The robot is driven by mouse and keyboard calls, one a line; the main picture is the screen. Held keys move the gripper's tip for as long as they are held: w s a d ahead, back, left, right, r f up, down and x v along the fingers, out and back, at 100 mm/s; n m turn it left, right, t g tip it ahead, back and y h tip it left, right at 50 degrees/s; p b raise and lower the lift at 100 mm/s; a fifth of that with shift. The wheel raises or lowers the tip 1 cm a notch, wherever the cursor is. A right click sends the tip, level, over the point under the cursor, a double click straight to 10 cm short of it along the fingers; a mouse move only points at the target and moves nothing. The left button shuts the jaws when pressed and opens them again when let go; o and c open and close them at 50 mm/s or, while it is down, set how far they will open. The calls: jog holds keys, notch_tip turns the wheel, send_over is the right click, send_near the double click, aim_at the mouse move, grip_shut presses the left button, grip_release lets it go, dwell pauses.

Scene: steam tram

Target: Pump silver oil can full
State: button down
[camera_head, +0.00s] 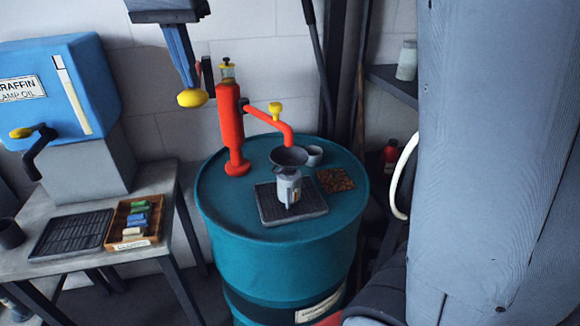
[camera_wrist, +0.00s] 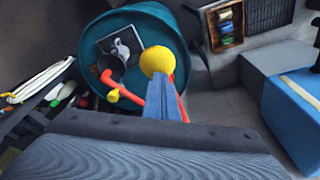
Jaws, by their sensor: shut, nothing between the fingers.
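The silver oil can (camera_head: 289,188) stands upright on a black drip tray (camera_head: 264,208) on the teal drum (camera_head: 272,262). A dark funnel (camera_head: 288,156) sits at its top, under the spout of the red pump (camera_head: 231,122). The can also shows in the wrist view (camera_wrist: 123,47). The pump's yellow handle knob (camera_head: 192,98) is left of the pump body. My gripper (camera_head: 188,86) is shut and empty, its blue fingers pointing down at the knob. In the wrist view the knob (camera_wrist: 157,60) lies just past the fingertips; I cannot tell whether they touch it.
A blue paraffin tank (camera_head: 70,88) with a black tap stands on the left table. A wooden box of coloured blocks (camera_head: 133,222) and a drip grid (camera_head: 72,235) lie before it. A small grey cup (camera_head: 314,155) and a brown patterned square (camera_head: 335,180) are on the drum.

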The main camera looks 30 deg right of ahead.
notch_tip(320, 180, up, 8)
jog(key=p, duration=0.6)
jog(key=shift+p, duration=0.4)
jog(key=shift+f, duration=0.1)
dwell(0.4)
jog(key=shift+f+b, duration=2.05)
jog(key=shift+f, duration=1.7)
notch_tip(320, 180, up, 8)
jog(key=p, duration=0.6)
jog(key=shift+f+p, duration=0.15)
jog(key=shift+p, duration=0.2)
notch_tip(320, 180, up, 6)
